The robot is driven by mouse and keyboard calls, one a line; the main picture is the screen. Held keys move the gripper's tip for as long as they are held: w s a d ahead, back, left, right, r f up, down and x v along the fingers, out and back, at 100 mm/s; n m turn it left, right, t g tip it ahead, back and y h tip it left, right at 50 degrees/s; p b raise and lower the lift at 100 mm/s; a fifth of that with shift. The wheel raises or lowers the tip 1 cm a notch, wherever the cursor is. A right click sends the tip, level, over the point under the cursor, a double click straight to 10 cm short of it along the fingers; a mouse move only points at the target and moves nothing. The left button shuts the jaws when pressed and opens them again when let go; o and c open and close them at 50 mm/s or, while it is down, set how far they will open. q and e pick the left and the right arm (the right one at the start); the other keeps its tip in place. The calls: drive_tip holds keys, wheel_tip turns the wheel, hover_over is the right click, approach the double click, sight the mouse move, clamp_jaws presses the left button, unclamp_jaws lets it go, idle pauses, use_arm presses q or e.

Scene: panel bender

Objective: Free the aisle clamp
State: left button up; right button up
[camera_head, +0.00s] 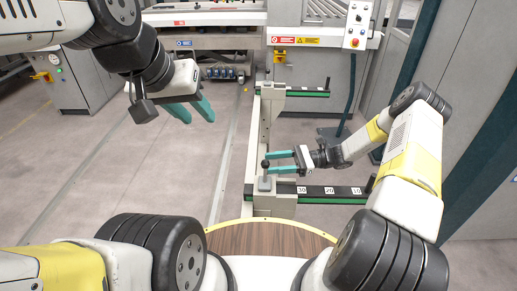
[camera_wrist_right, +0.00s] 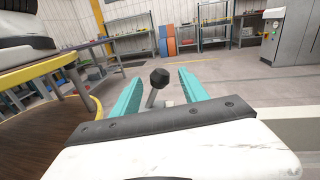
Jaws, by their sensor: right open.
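A clamp with a grey block (camera_head: 265,184) and a black-knobbed lever (camera_head: 265,164) sits at the left end of the near ruled bar. My right gripper (camera_head: 269,161) is open at this lever. In the right wrist view the black knob (camera_wrist_right: 159,76) shows between the two teal fingers (camera_wrist_right: 158,84), with a gap on each side. Its lever leans slightly; whether a finger touches it cannot be told. My left gripper (camera_head: 197,112) is open and empty, raised at the upper left, away from the clamp.
The near ruled bar (camera_head: 325,191) carries number plates and a black post (camera_head: 370,183) at its right end. A similar bar (camera_head: 305,92) lies farther back. The machine (camera_head: 220,45) stands behind. A wood-topped round table (camera_head: 265,238) is in front. Floor at left is clear.

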drive_tip(key=a, duration=0.4)
drive_tip(key=s+a, duration=0.1)
drive_tip(key=a, duration=0.1)
drive_tip(key=shift+c, duration=0.4)
clamp_jaws()
idle(1.0)
